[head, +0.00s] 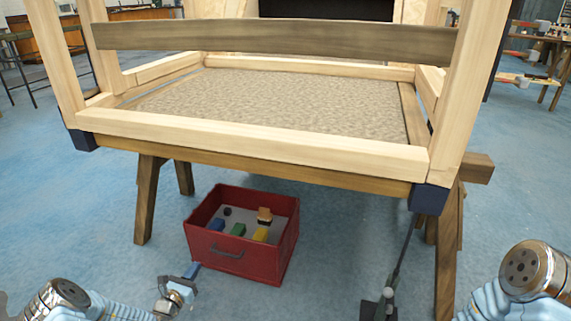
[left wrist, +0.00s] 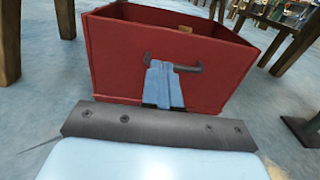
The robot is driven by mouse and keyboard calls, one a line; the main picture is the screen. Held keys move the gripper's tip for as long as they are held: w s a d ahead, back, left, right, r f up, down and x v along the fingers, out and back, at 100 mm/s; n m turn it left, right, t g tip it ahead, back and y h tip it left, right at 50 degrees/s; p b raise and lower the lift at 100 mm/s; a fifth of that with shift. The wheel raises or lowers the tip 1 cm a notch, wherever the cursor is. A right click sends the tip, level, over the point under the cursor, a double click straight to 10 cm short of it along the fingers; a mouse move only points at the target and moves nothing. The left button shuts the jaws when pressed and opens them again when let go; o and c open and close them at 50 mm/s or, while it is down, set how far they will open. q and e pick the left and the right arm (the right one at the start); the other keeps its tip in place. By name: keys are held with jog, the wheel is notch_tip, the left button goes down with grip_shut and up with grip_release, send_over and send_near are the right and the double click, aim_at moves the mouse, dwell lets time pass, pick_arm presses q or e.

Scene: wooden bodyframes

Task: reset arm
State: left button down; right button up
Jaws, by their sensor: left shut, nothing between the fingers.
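My left gripper (head: 190,271) is low at the front, just left of the red box's lower corner in the head view. It is shut and empty. In the left wrist view its blue fingers (left wrist: 163,82) point at the front of the red box (left wrist: 112,65) and overlap its dark handle (left wrist: 188,68); I cannot tell if they touch. My right arm (head: 525,285) shows at the lower right of the head view, but its gripper is out of view.
The red box (head: 220,258) stands on the blue floor under the wooden frame (head: 270,140), holding several small coloured things. Trestle legs (head: 146,200) stand either side. A thin dark stand (head: 398,265) is right of the box. Open floor (head: 80,220) lies left.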

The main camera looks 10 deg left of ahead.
pick_arm(q)
jog(key=s+d+m+g+h+p, duration=0.1)
jog(key=s+d+m+g+h, duration=0.25)
jog(key=d, duration=0.45)
jog(key=s+d+m+g+h+p, duration=0.1)
jog(key=s+d+m+g+h, duration=0.2)
jog(key=d, duration=0.6)
jog(key=s+d+m+g+h+p, duration=0.25)
jog(key=d+m+g, duration=0.2)
jog(key=d, duration=0.35)
jog(key=s+d+r+m+g+y+p, duration=0.2)
jog(key=s+d+m+g+y, duration=0.1)
jog(key=s+m, duration=0.5)
jog(key=s+d+r+m+g+y+p, duration=0.2)
jog(key=s+d+m+g+y+p, duration=0.1)
jog(key=s+m, duration=0.6)
jog(key=m, duration=0.4)
jog(key=shift+s+d+r+m+y, duration=0.25)
jog(key=shift+d+m+y, duration=0.1)
jog(key=shift+m+y, duration=0.05)
